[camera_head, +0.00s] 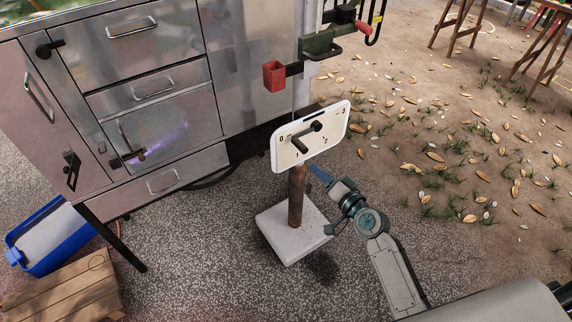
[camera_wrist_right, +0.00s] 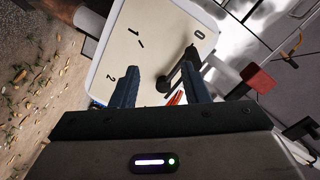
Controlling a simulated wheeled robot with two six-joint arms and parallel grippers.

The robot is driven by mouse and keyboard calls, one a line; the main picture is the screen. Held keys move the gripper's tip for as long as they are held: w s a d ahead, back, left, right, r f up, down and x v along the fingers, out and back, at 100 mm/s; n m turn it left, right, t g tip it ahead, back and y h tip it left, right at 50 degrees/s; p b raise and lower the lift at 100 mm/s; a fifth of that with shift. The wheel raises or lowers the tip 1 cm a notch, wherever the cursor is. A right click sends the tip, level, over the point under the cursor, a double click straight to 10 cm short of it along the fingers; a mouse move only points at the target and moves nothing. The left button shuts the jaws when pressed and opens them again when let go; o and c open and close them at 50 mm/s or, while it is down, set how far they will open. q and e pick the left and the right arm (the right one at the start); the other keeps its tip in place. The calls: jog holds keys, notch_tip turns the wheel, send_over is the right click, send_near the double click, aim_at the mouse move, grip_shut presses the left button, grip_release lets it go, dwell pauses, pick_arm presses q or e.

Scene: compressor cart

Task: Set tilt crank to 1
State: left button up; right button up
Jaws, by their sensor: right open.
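The tilt crank (camera_head: 308,135) is a dark lever on a white panel (camera_head: 338,124) on top of a brown post. In the right wrist view the panel (camera_wrist_right: 122,62) carries the marks 0, 1 and 2. There the crank (camera_wrist_right: 186,66) has its knob end towards the 0. My right gripper (camera_head: 318,174) is just below the panel in the head view. In the right wrist view my gripper (camera_wrist_right: 162,82) is open, and part of the crank shows between its fingers and behind the right one. I cannot tell whether they touch. My left gripper is not in view.
The post stands on a pale square base (camera_head: 277,232). A metal cabinet (camera_head: 150,60) with drawers fills the left. A red cup-like holder (camera_head: 273,76) sticks out near the panel. A blue bin (camera_head: 48,238) and wooden crate (camera_head: 68,291) stand at lower left.

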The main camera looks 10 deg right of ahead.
jog(key=t, duration=0.1)
send_near(294, 140)
jog(key=shift+y, duration=0.3)
jog(key=x, duration=0.5)
jog(key=d+f+p+x, duration=0.1)
jog(key=x, duration=0.2)
jog(key=shift+w, duration=0.15)
jog(key=shift+w+a, duration=0.3)
jog(key=shift+w, duration=0.3)
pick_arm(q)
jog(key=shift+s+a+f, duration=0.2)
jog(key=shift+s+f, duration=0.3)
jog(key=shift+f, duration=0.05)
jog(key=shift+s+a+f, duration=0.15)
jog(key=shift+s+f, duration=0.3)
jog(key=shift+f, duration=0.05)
pick_arm(e)
jog(key=shift+c, duration=0.8)
grip_shut()
